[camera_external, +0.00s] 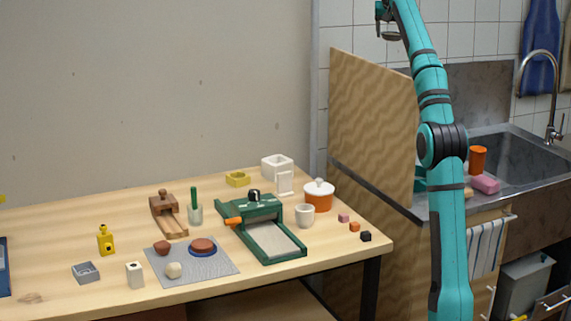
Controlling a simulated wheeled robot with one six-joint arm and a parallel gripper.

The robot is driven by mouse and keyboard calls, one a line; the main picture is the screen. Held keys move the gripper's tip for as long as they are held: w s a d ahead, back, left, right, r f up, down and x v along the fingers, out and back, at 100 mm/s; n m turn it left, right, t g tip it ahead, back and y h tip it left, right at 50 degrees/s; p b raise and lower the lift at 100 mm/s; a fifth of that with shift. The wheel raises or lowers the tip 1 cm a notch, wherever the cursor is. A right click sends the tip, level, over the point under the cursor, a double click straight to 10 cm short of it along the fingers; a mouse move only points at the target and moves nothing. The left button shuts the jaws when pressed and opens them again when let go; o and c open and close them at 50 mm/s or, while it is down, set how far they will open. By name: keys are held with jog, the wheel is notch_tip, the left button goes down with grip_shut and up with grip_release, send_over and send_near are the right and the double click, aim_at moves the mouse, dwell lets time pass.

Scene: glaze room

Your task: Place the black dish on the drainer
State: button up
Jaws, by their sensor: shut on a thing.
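My gripper (388,22) is at the top edge of the picture, raised high in front of the tiled wall. It is shut on a small, dark, rounded thing, which looks like the black dish (391,36); it is small and partly hidden by the fingers. No other black dish shows. The drainer cannot be made out for certain. A dark green thing (420,178) shows beside the sink, mostly hidden behind my arm, and may be part of it.
The sink (515,152) is at the right, with an orange cup (478,159) and a pink sponge (485,184) on its near edge. A wooden panel (370,120) stands between the sink and the table (60,222). The table holds a green press (262,228), an orange pot (319,197) and several small things.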

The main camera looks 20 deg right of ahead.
jog(key=w+d+f, duration=0.2)
jog(key=d+f, duration=1.3)
jog(key=f, duration=0.4)
jog(key=shift+n+y, duration=0.3)
jog(key=shift+n, duration=0.5)
jog(key=d+f, duration=0.2)
jog(key=f, duration=0.5)
jog(key=d+f, duration=0.3)
jog(key=f, duration=0.5)
jog(key=d+f, duration=0.2)
jog(key=f, duration=0.6)
jog(key=shift+s+d+f, duration=0.15)
jog(key=shift+s, duration=0.15)
jog(key=shift+f, duration=2.3)
jog(key=o, duration=1.1)
jog(key=shift+f, duration=0.15)
jog(key=shift+c, duration=0.2)
